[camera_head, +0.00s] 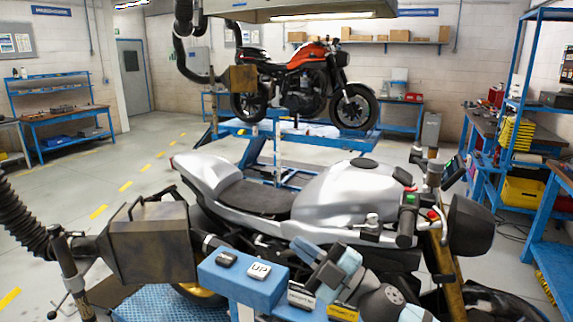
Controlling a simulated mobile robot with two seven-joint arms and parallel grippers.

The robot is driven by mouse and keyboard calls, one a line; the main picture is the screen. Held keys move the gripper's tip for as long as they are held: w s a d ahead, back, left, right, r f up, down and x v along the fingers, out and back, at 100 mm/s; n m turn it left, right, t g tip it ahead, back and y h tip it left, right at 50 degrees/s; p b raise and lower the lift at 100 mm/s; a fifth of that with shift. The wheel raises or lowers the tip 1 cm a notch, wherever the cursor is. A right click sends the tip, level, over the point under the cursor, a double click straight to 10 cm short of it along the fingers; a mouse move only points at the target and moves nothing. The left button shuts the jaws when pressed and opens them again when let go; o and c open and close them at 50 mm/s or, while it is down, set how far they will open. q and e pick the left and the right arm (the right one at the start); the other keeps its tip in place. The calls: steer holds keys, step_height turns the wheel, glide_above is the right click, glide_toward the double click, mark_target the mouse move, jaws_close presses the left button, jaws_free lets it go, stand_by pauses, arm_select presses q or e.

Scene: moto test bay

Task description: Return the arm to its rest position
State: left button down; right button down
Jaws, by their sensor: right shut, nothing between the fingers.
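My right gripper (318,262) is at the lower middle, in front of the silver motorcycle (335,200). It is shut and empty. My right arm comes up from the bottom edge, with its light blue and grey links visible. The gripper is close above a blue control box (240,278) with an "UP" button (258,271) and a second button (227,258). I cannot tell whether it touches the box. My left gripper is not in view.
A boxy exhaust hood (150,245) on a black hose stands at left. An orange motorcycle (305,75) sits on a blue lift behind. Blue shelving (510,90) and workbenches line the right side. Open floor lies at left, past the yellow dashes.

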steer(key=s+d+f+m+t+h, duration=0.1)
steer(key=s+d+f+m+h, duration=0.4)
steer(key=d+f+m+h, duration=0.4)
steer(key=s+d+f+m+t+h, duration=0.1)
steer(key=s+d+f+m+h, duration=0.3)
steer(key=d+f+m+h, duration=0.55)
steer(key=s+d+f+m+g, duration=0.15)
steer(key=s+f+g, duration=0.35)
steer(key=s, duration=0.6)
steer(key=s+d+f+m+g, duration=0.1)
steer(key=s+d+f+g, duration=0.35)
steer(key=s, duration=0.65)
steer(key=w+a+f+t+y+p, duration=0.1)
steer(key=w+a+f+t, duration=0.2)
steer(key=f, duration=0.3)
steer(key=w+a+f+t+y+p, duration=0.1)
steer(key=w+a+f+t, duration=0.2)
steer(key=f, duration=0.3)
steer(key=shift+w+a+f+n+t, duration=0.25)
steer(key=shift+a+n+t, duration=0.15)
steer(key=shift+a, duration=0.5)
